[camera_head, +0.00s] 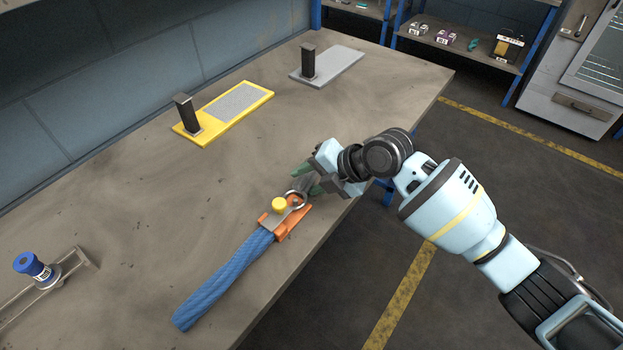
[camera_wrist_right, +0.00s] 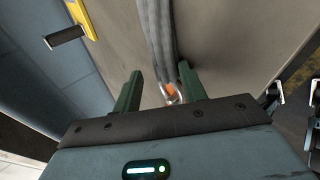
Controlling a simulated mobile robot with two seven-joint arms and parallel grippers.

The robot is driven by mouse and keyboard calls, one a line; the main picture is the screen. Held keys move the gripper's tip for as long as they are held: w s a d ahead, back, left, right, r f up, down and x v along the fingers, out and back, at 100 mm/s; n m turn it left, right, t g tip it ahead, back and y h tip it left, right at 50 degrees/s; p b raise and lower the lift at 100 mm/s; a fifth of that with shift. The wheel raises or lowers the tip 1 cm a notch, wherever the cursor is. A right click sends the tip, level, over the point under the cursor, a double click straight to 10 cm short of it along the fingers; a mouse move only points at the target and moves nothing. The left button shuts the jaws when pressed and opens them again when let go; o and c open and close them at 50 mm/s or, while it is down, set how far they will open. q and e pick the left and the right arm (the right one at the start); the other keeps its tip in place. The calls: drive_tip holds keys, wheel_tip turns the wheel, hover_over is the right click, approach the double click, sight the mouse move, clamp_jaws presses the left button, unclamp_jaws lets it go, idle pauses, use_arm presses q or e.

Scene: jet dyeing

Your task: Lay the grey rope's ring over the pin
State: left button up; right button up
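The grey rope (camera_wrist_right: 158,35) runs down the right wrist view to its metal ring (camera_wrist_right: 172,97), beside an orange fitting. In the head view the ring (camera_head: 300,193) lies at the orange fitting (camera_head: 291,224) on the blue rope's end, close to the yellow-topped pin (camera_head: 279,204). I cannot tell whether it surrounds the pin. My right gripper (camera_head: 309,180) is above the grey rope next to the ring. Its green fingers (camera_wrist_right: 158,68) stand apart, with a gap beside the rope. Most of the grey rope is hidden in the head view. My left gripper is out of view.
The blue rope (camera_head: 222,280) lies along the table's front. A yellow plate (camera_head: 189,132) and a grey plate (camera_head: 345,62) with dark posts stand toward the wall. A blue spool (camera_head: 28,264) sits at the left. The table's middle is clear.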

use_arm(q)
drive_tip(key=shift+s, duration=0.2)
use_arm(e)
drive_tip(key=shift+s+d+f, duration=0.1)
drive_tip(key=shift+d+f, duration=0.1)
drive_tip(key=shift+f, duration=0.25)
drive_tip(key=shift+s+d+f, duration=0.1)
drive_tip(key=shift+d+f, duration=0.1)
drive_tip(key=shift+f, duration=0.2)
drive_tip(key=v, duration=0.7)
drive_tip(key=shift+w+a+r, duration=0.25)
drive_tip(key=shift+a+r, duration=0.1)
drive_tip(key=shift+r, duration=0.05)
drive_tip(key=shift+s+d+r, duration=0.2)
drive_tip(key=shift+d+r, duration=0.1)
drive_tip(key=shift+r, duration=0.3)
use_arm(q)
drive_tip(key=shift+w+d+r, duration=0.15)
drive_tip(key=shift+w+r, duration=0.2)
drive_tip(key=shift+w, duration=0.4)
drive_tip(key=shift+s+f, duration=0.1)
use_arm(e)
drive_tip(key=shift+r, duration=0.1)
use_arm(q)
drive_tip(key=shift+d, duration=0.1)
